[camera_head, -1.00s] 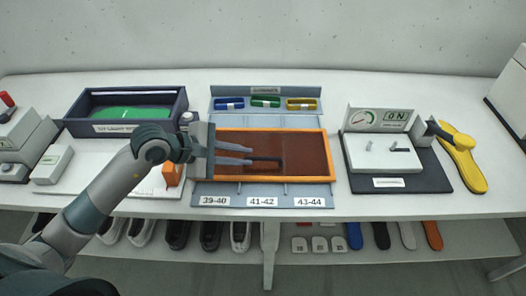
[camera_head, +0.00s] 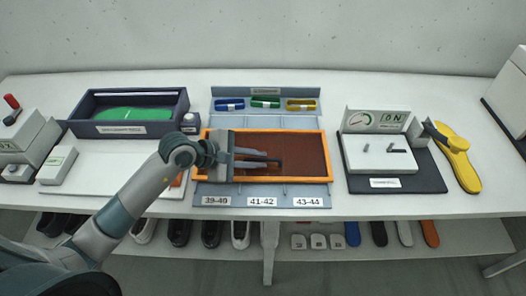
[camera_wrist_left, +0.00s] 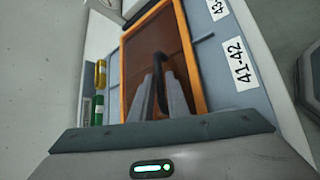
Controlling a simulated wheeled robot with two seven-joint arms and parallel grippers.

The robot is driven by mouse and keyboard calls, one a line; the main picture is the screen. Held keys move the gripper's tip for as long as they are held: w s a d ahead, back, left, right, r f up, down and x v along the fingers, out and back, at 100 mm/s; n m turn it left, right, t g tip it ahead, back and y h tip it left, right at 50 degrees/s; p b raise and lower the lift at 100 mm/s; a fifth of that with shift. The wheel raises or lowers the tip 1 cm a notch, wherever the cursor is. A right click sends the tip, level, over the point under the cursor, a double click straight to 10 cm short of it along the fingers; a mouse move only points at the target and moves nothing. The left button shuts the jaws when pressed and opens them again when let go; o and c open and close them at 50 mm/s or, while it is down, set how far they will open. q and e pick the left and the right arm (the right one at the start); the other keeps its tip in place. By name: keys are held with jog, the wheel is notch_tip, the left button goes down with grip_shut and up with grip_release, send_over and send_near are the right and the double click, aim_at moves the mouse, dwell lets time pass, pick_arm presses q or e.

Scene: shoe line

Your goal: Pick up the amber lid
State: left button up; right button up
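The amber lid (camera_head: 307,150) is a brown see-through panel in an orange frame, lying flat on the grey rack in the middle of the table. Its dark bar handle (camera_head: 279,166) is on top; the lid also shows in the left wrist view (camera_wrist_left: 188,58). My left gripper (camera_head: 264,158) reaches over the lid from the left, its fingers pointing right at the handle. In the left wrist view the two fingers (camera_wrist_left: 162,84) are apart, with the handle (camera_wrist_left: 163,58) seen between and beyond them. I cannot tell whether they touch it. My right gripper is not in view.
Blue, green and yellow pieces (camera_head: 265,103) sit on the ledge behind the lid. A dark box with a green insert (camera_head: 132,112) stands left. A gauge device (camera_head: 380,152) and a yellow sole (camera_head: 458,160) stand right. Front labels read 39-40, 41-42, 43-44.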

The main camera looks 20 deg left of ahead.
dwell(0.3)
pick_arm(q)
grip_shut()
dwell(0.9)
jog(key=shift+r, duration=0.1)
dwell(0.5)
